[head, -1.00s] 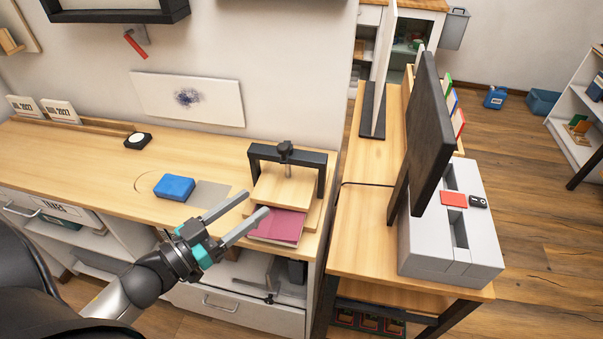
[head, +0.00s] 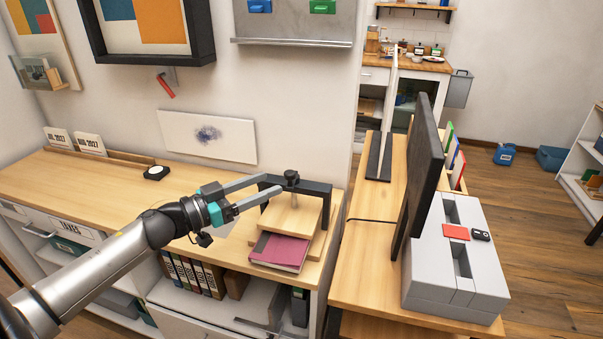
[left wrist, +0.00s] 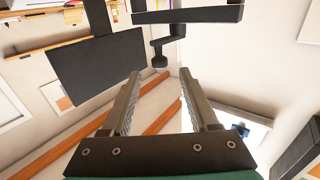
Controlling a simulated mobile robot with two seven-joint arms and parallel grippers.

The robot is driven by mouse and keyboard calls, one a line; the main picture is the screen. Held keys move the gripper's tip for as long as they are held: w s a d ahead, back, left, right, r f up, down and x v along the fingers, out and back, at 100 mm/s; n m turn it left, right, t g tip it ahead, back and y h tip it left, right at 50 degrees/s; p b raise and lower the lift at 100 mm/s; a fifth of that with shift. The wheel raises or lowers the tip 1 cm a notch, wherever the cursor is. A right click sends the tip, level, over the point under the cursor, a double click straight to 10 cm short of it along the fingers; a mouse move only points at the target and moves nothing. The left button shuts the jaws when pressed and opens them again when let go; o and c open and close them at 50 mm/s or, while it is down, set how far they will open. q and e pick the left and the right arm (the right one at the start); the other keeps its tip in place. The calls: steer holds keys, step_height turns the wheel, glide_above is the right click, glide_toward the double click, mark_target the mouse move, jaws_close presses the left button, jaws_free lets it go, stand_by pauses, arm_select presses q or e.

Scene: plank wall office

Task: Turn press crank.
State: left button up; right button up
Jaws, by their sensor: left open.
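The press stands at the right end of the wooden counter. It has a black frame (head: 318,189), a light wooden plate (head: 290,213) and a dark crank (head: 291,177) on top. A pink book (head: 279,252) sticks out at the front of the press. My left gripper (head: 266,186) is open and empty, its fingers pointing right towards the crank, close to the left side of the frame. In the left wrist view, which looks upside down, the crank (left wrist: 160,44) shows beyond the open fingers (left wrist: 158,85), apart from them. My right gripper is not in view.
A desk with a black monitor (head: 426,165) and a grey unit (head: 455,262) stands right of the counter. Binders (head: 195,274) stand on the shelf below. The counter's left part (head: 90,180) is mostly clear.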

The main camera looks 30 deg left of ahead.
mark_target(294, 173)
arm_select(q)
steer(key=shift+b+x, duration=0.6)
steer(key=shift+x, duration=4.5)
steer(key=shift+c, duration=0.2)
jaws_close()
